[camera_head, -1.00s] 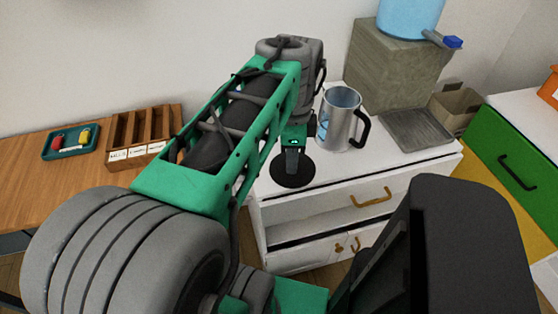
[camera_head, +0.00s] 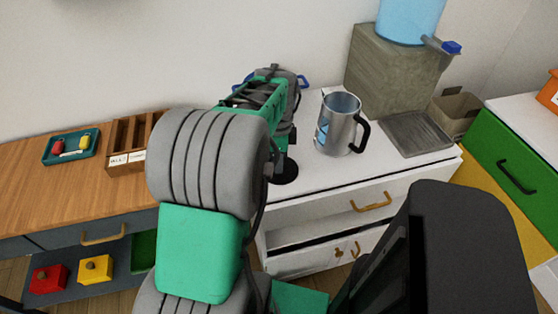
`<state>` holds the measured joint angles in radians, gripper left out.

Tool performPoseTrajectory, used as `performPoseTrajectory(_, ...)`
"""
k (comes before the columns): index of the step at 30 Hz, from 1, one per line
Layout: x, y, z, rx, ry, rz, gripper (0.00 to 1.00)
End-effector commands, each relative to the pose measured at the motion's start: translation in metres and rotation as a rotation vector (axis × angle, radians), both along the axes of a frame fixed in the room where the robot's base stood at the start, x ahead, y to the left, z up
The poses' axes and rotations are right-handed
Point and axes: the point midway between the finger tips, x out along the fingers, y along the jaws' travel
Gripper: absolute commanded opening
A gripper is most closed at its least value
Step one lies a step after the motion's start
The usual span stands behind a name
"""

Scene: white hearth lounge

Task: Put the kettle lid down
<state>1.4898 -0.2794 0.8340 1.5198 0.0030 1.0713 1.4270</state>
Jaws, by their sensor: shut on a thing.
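The kettle lid (camera_head: 287,174) is a black disc, seen in the head view at the left part of the white cabinet's top. My gripper (camera_head: 281,150) is above it and shut on it. My arm hides part of the lid and most of the fingers. I cannot tell whether the lid touches the white top. The kettle (camera_head: 340,124) is a shiny metal jug with a black handle, standing upright and without a lid, to the right of my gripper and apart from it.
The white cabinet (camera_head: 325,172) has free room in front of the kettle. A stone block (camera_head: 383,75) with a blue water bottle (camera_head: 408,20) stands behind, beside a grey drain tray (camera_head: 416,134). A wooden table (camera_head: 62,195) on the left bears a teal tray (camera_head: 71,158) and a wooden rack (camera_head: 127,140).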

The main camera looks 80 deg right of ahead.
Motion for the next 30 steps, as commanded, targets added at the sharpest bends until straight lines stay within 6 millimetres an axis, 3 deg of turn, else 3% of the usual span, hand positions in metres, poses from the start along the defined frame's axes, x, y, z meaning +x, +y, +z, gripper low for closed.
performPoseTrajectory(3,0.0,0.0,-0.004,0.0,0.0,0.0,0.0)
performPoseTrajectory(4,0.0,0.0,-0.003,0.0,0.0,0.0,0.23)
performPoseTrajectory(11,0.0,0.0,-0.003,0.001,0.0,0.0,0.42)
performPoseTrajectory(18,0.0,0.0,-0.002,0.001,0.0,0.0,0.42)
performPoseTrajectory(22,0.0,0.0,0.008,-0.001,0.0,0.0,0.42)
performPoseTrajectory(30,0.0,-0.001,0.073,-0.004,0.0,0.0,0.42)
